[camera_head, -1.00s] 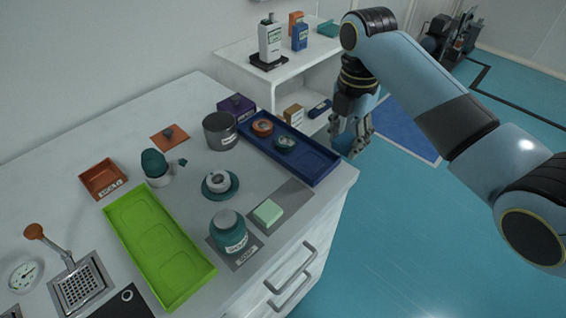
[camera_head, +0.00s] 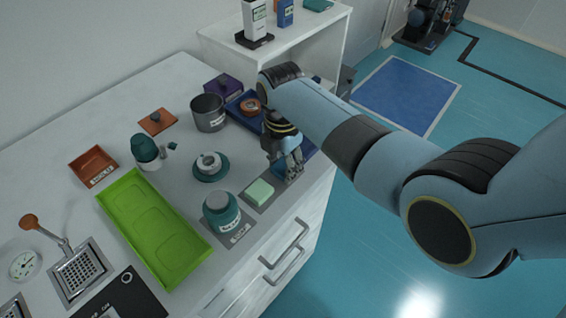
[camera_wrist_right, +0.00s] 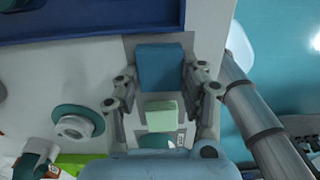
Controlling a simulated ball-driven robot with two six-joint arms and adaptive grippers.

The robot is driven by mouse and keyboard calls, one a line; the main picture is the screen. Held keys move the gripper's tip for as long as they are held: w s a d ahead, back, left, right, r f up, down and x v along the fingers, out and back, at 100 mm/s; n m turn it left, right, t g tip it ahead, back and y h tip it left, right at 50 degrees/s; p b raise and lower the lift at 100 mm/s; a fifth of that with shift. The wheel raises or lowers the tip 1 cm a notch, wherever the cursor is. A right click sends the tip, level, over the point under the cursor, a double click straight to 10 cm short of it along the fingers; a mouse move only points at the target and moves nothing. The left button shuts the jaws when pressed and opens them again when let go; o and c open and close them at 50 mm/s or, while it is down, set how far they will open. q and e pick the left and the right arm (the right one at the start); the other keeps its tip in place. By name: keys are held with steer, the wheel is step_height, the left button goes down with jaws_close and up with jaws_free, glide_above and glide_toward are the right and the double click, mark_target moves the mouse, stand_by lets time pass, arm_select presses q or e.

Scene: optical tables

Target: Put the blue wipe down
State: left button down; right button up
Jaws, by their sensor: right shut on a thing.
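The blue wipe (camera_wrist_right: 160,68) is a flat blue block between the fingers of my right gripper (camera_wrist_right: 161,84) in the right wrist view. The right gripper is shut on it. In the head view my right gripper (camera_head: 288,174) is low over the far end of the grey mat (camera_head: 266,208), beside the pale green block (camera_head: 258,192). The fingers largely hide the wipe there, and I cannot tell whether it touches the mat. The green block also shows in the wrist view (camera_wrist_right: 160,115), just short of the wipe. My left gripper is out of view.
A dark blue tray (camera_head: 236,111) lies behind the gripper, partly hidden by my arm. A teal jar (camera_head: 221,212) stands left of the green block. A teal saucer (camera_head: 211,177) with a white piece and a lime tray (camera_head: 150,225) are further left. The table's edge is close on the right.

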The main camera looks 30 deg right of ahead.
mark_target(283, 167)
steer(key=o, duration=1.2)
steer(key=shift+f, duration=0.1)
step_height(283, 167, up, 12)
steer(key=shift+r+p, duration=0.15)
steer(key=shift+p, duration=0.15)
